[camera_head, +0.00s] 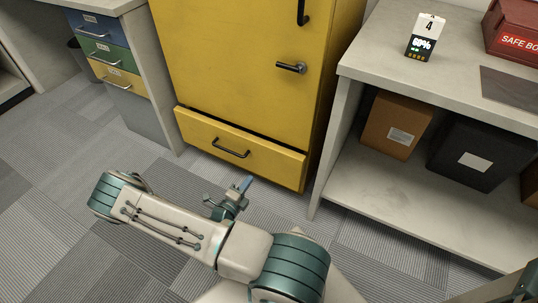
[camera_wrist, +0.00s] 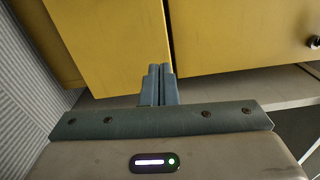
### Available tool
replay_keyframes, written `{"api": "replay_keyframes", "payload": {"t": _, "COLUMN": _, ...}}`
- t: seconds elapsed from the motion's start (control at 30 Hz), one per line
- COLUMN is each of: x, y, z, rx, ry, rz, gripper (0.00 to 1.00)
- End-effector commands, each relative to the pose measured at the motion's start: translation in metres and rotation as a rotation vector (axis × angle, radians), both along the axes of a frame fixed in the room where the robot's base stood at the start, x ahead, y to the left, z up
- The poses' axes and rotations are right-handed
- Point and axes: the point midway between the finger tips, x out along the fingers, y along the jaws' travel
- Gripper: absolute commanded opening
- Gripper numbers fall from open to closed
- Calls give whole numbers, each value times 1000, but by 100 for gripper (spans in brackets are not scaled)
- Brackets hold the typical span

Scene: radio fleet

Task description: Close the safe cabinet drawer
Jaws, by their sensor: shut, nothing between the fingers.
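The yellow safe cabinet (camera_head: 235,60) stands at the top centre of the head view. Its bottom drawer (camera_head: 272,158) stands slightly out from the body, with a dark gap along its top edge. The drawer has a black bar handle (camera_head: 231,148). My gripper (camera_head: 246,182) is low in front of the drawer, right of the handle. In the wrist view my gripper (camera_wrist: 160,70) has its fingers together and empty, pointing at yellow panels (camera_wrist: 110,45) split by a dark gap. I cannot tell whether the fingertips touch the drawer.
A grey shelf unit (camera_head: 365,65) stands close to the right, with a brown box (camera_head: 396,125) and a black box (camera_head: 478,155) on its lower level. A small drawer unit (camera_head: 101,50) stands to the left. Carpeted floor (camera_head: 60,170) is clear at the left.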

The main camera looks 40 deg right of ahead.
Motion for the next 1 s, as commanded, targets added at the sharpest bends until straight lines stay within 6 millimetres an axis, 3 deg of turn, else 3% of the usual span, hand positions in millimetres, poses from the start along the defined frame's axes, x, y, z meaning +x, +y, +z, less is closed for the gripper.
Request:
{"api": "replay_keyframes", "payload": {"t": 0.1, "x": -12, "y": -7, "z": 4, "rx": -43, "ry": 69, "rz": 11, "gripper": 0}}
{"api": "replay_keyframes", "payload": {"t": 0.23, "x": -9, "y": -17, "z": 3, "rx": -49, "ry": 78, "rz": 11, "gripper": 0}}
{"api": "replay_keyframes", "payload": {"t": 0.7, "x": 29, "y": -102, "z": 1, "rx": -46, "ry": 71, "rz": 9, "gripper": 0}}
{"api": "replay_keyframes", "payload": {"t": 1.0, "x": 44, "y": -131, "z": 3, "rx": -44, "ry": 73, "rz": 12, "gripper": 0}}
